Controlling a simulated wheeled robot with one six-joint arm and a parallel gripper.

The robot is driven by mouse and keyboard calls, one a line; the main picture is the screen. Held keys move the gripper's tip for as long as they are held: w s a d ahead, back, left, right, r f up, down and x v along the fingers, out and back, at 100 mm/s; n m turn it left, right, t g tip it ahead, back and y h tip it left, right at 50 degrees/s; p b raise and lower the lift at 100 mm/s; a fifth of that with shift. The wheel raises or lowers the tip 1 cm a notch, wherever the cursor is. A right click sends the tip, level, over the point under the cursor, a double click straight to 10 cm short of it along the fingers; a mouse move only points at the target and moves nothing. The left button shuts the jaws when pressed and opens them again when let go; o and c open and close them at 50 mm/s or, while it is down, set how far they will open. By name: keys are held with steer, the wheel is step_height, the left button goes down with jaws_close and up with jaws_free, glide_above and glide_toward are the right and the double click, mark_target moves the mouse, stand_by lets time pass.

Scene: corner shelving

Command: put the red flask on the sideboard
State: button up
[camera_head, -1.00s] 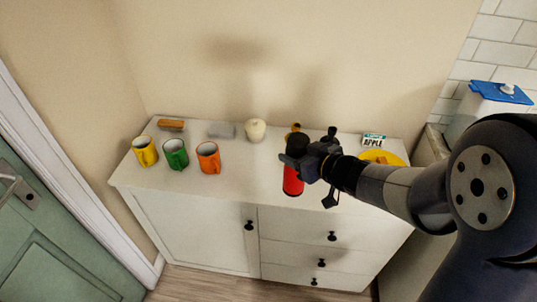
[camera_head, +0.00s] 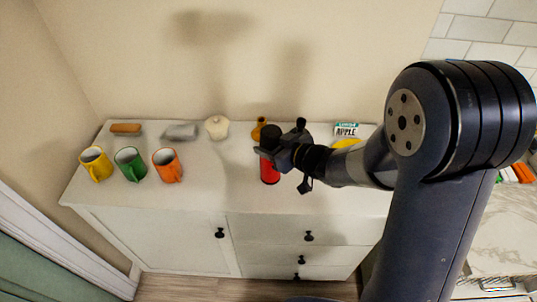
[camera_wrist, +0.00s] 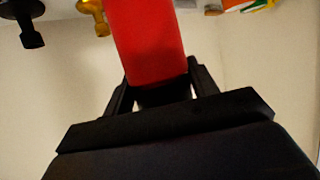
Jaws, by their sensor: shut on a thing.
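The red flask (camera_head: 269,172) has a red body and a black top. My gripper (camera_head: 272,152) is shut on its upper part and holds it upright over the white sideboard (camera_head: 215,190). Whether the flask's base touches the sideboard top I cannot tell. In the wrist view the red flask (camera_wrist: 147,40) fills the space between the fingers of my gripper (camera_wrist: 160,92).
Yellow (camera_head: 95,164), green (camera_head: 130,163) and orange (camera_head: 167,165) mugs stand at the left. Behind are a brown block (camera_head: 125,129), a grey block (camera_head: 180,131), a cream jar (camera_head: 217,127) and an amber bottle (camera_head: 259,127). An apple box (camera_head: 346,130) and yellow plate (camera_head: 347,143) are at right.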

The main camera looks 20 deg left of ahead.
steer(key=shift+f, duration=1.85)
steer(key=shift+f+b, duration=0.1)
steer(key=shift+b, duration=0.2)
steer(key=o, duration=1.6)
steer(key=v, duration=1.2)
steer(key=shift+s, duration=0.1)
